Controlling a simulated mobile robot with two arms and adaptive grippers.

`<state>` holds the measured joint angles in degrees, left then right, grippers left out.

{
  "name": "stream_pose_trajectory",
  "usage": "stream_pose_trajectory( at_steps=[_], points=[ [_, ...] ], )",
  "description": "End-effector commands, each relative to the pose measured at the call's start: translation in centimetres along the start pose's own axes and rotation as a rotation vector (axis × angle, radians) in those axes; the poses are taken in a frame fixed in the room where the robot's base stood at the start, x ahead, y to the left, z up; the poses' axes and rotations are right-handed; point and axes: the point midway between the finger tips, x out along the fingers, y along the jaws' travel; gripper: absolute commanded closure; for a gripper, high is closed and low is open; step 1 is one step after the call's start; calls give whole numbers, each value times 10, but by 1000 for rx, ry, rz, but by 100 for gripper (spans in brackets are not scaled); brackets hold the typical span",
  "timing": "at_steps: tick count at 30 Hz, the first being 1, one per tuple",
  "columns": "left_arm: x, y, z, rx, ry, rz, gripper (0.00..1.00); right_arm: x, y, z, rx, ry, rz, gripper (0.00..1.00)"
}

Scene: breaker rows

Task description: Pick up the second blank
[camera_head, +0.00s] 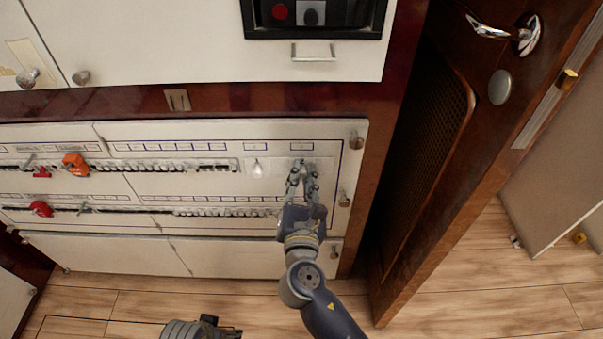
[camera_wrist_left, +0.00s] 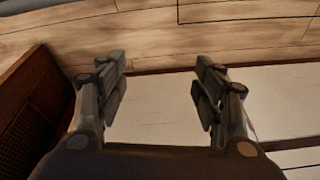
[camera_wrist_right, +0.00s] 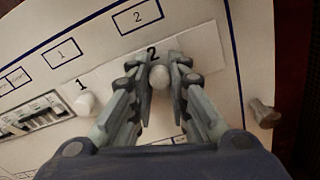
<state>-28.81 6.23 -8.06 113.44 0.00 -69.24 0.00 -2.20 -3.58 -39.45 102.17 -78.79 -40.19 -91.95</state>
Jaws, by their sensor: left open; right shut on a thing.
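The second blank is a white plate marked "2" (camera_wrist_right: 203,45) on the panel in the right wrist view, with a pale round knob (camera_wrist_right: 159,77) on it. My right gripper (camera_wrist_right: 168,72) is shut on that knob, its two fingertips at either side. In the head view my right gripper (camera_head: 302,172) reaches up to the right end of the upper breaker row and covers part of the blank. The first blank (camera_wrist_right: 102,88), marked "1", sits to its left with its own knob (camera_wrist_right: 85,103). My left gripper (camera_wrist_left: 160,85) is open and empty above the floor and a pale panel.
The breaker rows (camera_head: 170,166) run left along the white panel (camera_head: 155,185), with an orange device (camera_head: 75,164) and red ones (camera_head: 41,208) at the left. A brown door (camera_head: 470,120) stands at the right. Wooden floor (camera_head: 450,305) lies in front.

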Motion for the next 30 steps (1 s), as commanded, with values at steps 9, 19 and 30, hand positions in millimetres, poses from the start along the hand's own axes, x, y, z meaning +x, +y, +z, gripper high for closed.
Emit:
stream_pose_trajectory(
  at_steps=[9, 19, 30],
  points=[
    [30, 0, 16, 5, -27, 1, 38, -21, 7, 19, 2, -1, 2, 100],
    [73, 4, 51, 10, -58, 7, 38, -94, 18, 55, 4, 2, 1, 100],
    [92, 6, 69, 12, -68, 9, 38, -137, 24, 74, 1, 1, 0, 100]
  ],
)
